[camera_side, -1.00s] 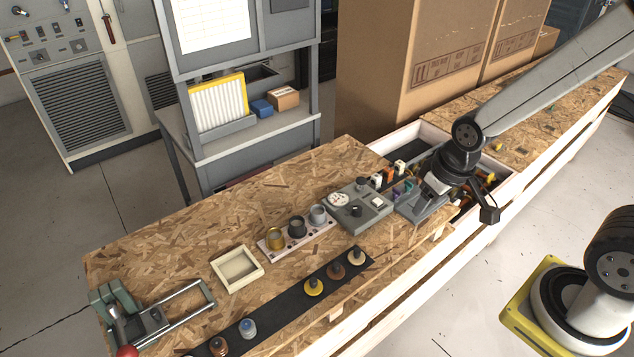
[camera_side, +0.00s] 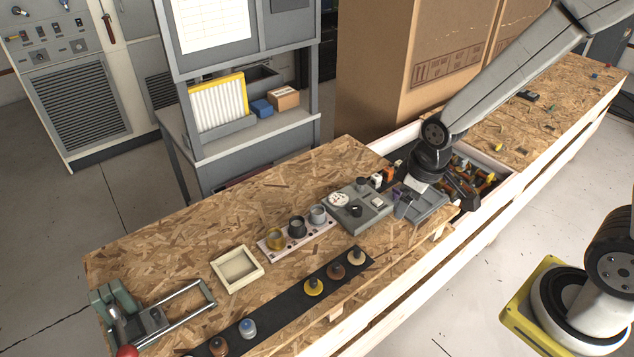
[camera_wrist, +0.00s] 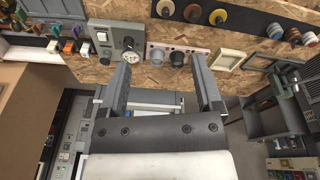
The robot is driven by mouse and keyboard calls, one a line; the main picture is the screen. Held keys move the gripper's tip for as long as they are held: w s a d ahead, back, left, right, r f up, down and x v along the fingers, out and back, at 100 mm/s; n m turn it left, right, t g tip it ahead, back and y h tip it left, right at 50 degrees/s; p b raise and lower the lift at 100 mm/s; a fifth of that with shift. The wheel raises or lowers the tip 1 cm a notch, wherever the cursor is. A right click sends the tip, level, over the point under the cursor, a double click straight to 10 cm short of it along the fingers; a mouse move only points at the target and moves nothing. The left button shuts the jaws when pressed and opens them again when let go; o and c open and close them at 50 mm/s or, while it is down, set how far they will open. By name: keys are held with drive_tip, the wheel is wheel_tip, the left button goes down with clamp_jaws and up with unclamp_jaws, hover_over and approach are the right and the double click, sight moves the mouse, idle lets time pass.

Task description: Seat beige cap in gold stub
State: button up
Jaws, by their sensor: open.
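The beige cap (camera_side: 356,257) stands at the right end of the black strip, with a brown and a yellow cap beside it. It also shows at the top of the wrist view (camera_wrist: 165,8). The gold stub (camera_side: 275,239) is the left one of three stubs on a pale pink plate, its round mouth open at the top. In the wrist view my right finger hides it. My gripper (camera_wrist: 162,60) is open, with nothing between its fingers. In the side view it hangs near the grey tray, right of the caps and stubs.
A grey dial box (camera_side: 360,207) stands between the stub plate and my gripper. A cream tray (camera_side: 237,270) and a clamp (camera_side: 150,320) are at left. The black strip (camera_side: 278,305) also carries blue and brown caps. A bin of coloured parts (camera_side: 480,185) is at right.

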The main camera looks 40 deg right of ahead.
drive_tip(key=w+a+f+n+g, duration=0.1)
drive_tip(key=w+f+n, duration=0.5)
drive_tip(key=f, duration=0.2)
drive_tip(key=n+g, duration=0.1)
drive_tip(key=n, duration=0.5)
hover_over(357, 250)
wheel_tip(357, 250, down, 10)
drive_tip(key=shift+s+r, duration=0.1)
drive_tip(key=shift+r, duration=0.15)
drive_tip(key=shift+f, duration=1.3)
drive_tip(key=shift+f, duration=0.15)
drive_tip(key=shift+f, duration=2.45)
drive_tip(key=c, duration=1)
